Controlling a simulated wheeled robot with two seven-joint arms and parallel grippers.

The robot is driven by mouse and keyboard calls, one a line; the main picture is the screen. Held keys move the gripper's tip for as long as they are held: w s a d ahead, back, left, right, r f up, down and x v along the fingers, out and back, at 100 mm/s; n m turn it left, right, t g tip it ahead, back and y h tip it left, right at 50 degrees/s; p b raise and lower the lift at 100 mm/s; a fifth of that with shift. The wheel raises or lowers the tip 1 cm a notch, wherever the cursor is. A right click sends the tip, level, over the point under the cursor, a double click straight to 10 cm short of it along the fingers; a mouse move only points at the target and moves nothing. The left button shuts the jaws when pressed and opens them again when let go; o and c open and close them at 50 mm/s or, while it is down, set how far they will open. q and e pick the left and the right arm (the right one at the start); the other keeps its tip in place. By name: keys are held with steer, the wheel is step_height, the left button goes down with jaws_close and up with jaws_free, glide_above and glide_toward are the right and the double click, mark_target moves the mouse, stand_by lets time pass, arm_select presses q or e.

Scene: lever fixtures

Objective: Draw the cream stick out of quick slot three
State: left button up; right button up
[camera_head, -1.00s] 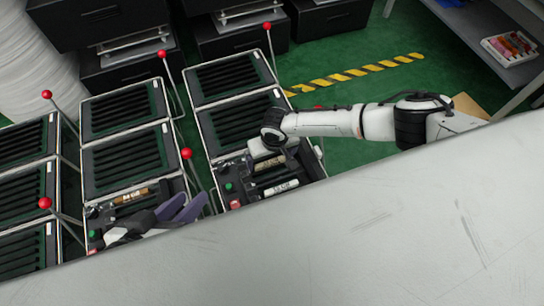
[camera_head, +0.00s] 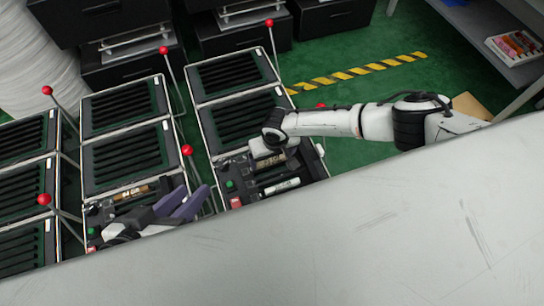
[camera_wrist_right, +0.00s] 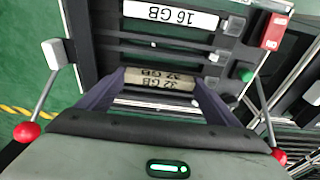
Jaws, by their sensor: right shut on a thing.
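The cream stick (camera_wrist_right: 165,80), lettered 32 GB, lies across the picture in the right wrist view, between the two purple fingers of my right gripper (camera_wrist_right: 163,92). The fingers are shut on its ends, and it still lies in or just over its slot in the dark board. In the head view the cream stick (camera_head: 270,163) shows beside my right gripper (camera_head: 262,152), partly hidden by it. My left gripper (camera_head: 196,196) is open and empty, above the front of the middle fixture.
A white 16 GB stick (camera_wrist_right: 170,16) lies parallel in the same board, with a red block (camera_wrist_right: 273,32) and green button (camera_wrist_right: 246,74) beside it. A brown stick (camera_head: 130,193) lies in the middle fixture. Red-knobbed levers (camera_head: 187,150) stand between the fixtures.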

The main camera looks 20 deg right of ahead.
steer(key=shift+r+p, duration=0.6)
steer(key=shift+p, duration=0.1)
stand_by(0.8)
steer(key=shift+r+p, duration=1.65)
steer(key=shift+p, duration=0.2)
